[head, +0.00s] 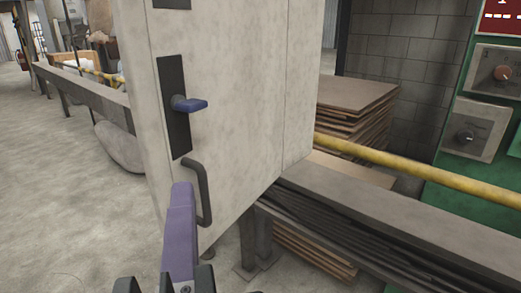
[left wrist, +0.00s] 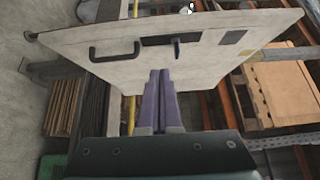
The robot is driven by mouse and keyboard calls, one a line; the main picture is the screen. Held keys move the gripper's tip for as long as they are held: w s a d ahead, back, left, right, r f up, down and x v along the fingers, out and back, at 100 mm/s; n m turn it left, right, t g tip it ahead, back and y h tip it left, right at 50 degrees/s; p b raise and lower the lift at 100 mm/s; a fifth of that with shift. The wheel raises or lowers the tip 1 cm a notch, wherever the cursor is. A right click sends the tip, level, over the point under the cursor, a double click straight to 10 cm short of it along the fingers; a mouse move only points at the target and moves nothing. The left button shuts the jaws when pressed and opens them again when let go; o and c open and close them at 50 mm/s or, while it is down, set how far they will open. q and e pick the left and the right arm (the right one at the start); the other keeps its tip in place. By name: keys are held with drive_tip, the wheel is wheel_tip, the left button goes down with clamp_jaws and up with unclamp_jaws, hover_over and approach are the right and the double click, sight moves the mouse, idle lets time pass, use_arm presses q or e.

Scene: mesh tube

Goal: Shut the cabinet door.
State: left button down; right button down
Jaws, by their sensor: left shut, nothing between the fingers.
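The cabinet door (head: 238,95) is a tall pale grey panel in the middle of the head view. It carries a dark plate (head: 173,100) with a blue lever (head: 190,104) and, below that, a dark pull handle (head: 204,190). My left gripper (head: 182,188), with purple fingers, is shut and empty, in front of the door's lower part beside the pull handle. In the left wrist view the door (left wrist: 215,30) appears turned sideways beyond my fingertips (left wrist: 160,74). I cannot tell whether they touch it, or how far the door stands open. My right gripper is not in view.
A grey beam (head: 400,215) and a yellow rail (head: 425,170) run at the right, with stacked brown sheets (head: 355,100) behind. A green control panel (head: 480,205) stands at the far right. Open floor (head: 70,215) lies to the left.

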use_arm(q)
approach(163, 133)
drive_tip(key=w+d, duration=0.2)
drive_tip(key=w, duration=0.2)
drive_tip(key=shift+w+a+p, duration=0.2)
drive_tip(key=shift+w+a, duration=0.1)
drive_tip(key=shift+a, duration=0.3)
drive_tip(key=shift+w+a+p, duration=0.25)
drive_tip(key=shift+a, duration=0.4)
drive_tip(key=shift+w+a+p, duration=0.2)
drive_tip(key=shift+w+a, duration=0.1)
drive_tip(key=shift+a, duration=0.3)
